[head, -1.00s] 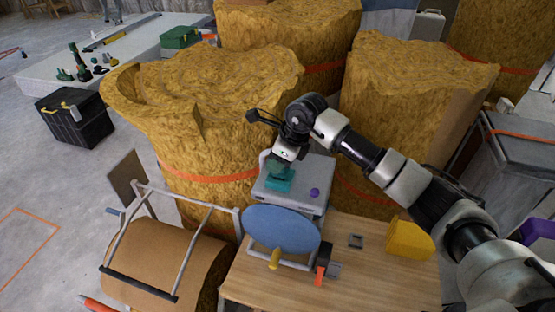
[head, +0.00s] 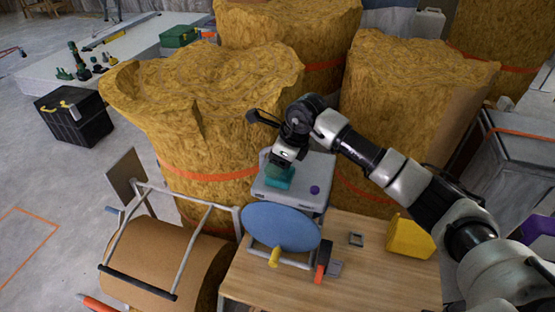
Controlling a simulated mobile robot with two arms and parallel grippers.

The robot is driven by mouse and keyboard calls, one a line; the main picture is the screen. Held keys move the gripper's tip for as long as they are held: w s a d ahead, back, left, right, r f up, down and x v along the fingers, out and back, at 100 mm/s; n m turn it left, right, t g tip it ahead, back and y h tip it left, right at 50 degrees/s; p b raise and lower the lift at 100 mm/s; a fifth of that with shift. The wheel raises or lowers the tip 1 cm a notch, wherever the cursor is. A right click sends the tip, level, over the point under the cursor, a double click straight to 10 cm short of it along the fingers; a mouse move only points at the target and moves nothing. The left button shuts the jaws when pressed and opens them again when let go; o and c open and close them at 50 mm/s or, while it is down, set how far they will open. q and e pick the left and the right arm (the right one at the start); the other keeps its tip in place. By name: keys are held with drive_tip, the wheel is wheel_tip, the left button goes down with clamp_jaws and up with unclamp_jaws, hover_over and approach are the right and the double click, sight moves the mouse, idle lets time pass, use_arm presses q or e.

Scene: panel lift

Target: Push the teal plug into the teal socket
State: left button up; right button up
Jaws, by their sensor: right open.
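A teal block (head: 279,177) stands on the top of the grey box (head: 312,207) behind the table. I cannot tell plug from socket in it, and the join between them is hidden or too small to see. My right gripper (head: 282,160) points down right over the teal block, at its upper end. It is open, though its fingers are hard to make out. Whether it touches the teal cannot be told. My left gripper is not in view.
A purple knob (head: 315,189) sits on the grey box, right of the teal block. A blue disc (head: 282,227) stands in front. The wooden table (head: 375,275) carries a yellow block (head: 409,238) and a small grey frame (head: 356,239). Tall straw-coloured rolls (head: 205,110) crowd behind.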

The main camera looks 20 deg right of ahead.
drive_tip(key=shift+r, duration=0.15)
drive_tip(key=shift+d+r, duration=0.2)
drive_tip(key=shift+r, duration=0.1)
drive_tip(key=b+v, duration=0.2)
drive_tip(key=v, duration=0.8)
